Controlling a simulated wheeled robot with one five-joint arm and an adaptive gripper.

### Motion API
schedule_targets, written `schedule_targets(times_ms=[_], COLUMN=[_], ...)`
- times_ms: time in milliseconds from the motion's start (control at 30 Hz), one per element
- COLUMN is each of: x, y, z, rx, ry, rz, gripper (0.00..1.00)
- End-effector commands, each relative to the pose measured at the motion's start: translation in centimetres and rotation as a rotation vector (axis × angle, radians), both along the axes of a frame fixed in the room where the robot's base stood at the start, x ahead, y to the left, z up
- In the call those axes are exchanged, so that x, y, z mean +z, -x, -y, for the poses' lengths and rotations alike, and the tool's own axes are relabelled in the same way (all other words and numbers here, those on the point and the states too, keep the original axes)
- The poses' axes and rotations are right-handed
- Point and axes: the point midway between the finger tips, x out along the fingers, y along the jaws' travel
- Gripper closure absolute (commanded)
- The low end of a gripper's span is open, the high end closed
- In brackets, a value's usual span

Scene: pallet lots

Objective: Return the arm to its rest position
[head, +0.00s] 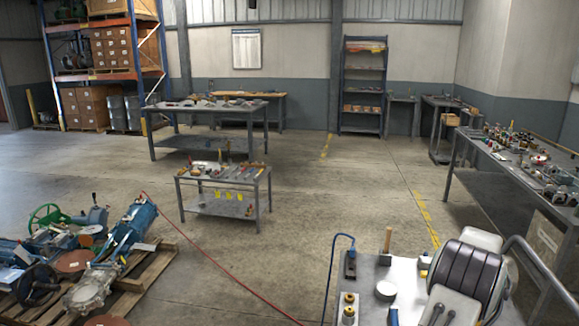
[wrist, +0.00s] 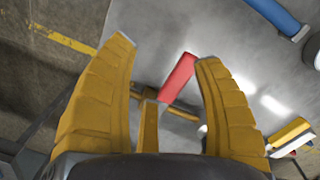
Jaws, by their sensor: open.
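My gripper (wrist: 165,52) shows in the wrist view as two thick yellow ribbed fingers spread wide apart. It is open, and I see neither finger closed on anything. A red bar-like piece (wrist: 178,78) with a dull metal end shows between the fingertips, against a grey metal surface (wrist: 225,25). I cannot tell how far beyond the fingers it is. I cannot make out my gripper in the head view.
In the head view, a metal worktop (head: 375,275) at bottom right holds a wooden-handled tool (head: 387,240). A pallet (head: 150,270) of machine parts stands at left, a small tool table (head: 222,205) mid-floor and a long bench (head: 520,155) at right. Open floor lies between.

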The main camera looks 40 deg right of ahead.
Motion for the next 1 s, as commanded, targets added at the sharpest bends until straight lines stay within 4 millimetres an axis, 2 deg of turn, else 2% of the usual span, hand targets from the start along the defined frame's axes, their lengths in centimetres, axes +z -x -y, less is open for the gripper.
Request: schedule_targets(times_ms=[67,167,367,600,800,1000], x=[-0.6,-0.5,2.1,5.5,7.6,9.7], y=[0.5,0.5,-2.8,-6.2,-6.7,-7.0], z=[-2.4,-5.9,-14.4,-25.7,-34.1,-40.2], rx=[0.075,0.181,0.444,0.734,0.979,1.246], ry=[-0.037,-0.068,-0.087,-0.056,0.0,0.12], rz=[-0.001,0.002,0.008,0.008,0.022,0.085], gripper=[0.39,0.39,0.39,0.39,0.39,0.39])
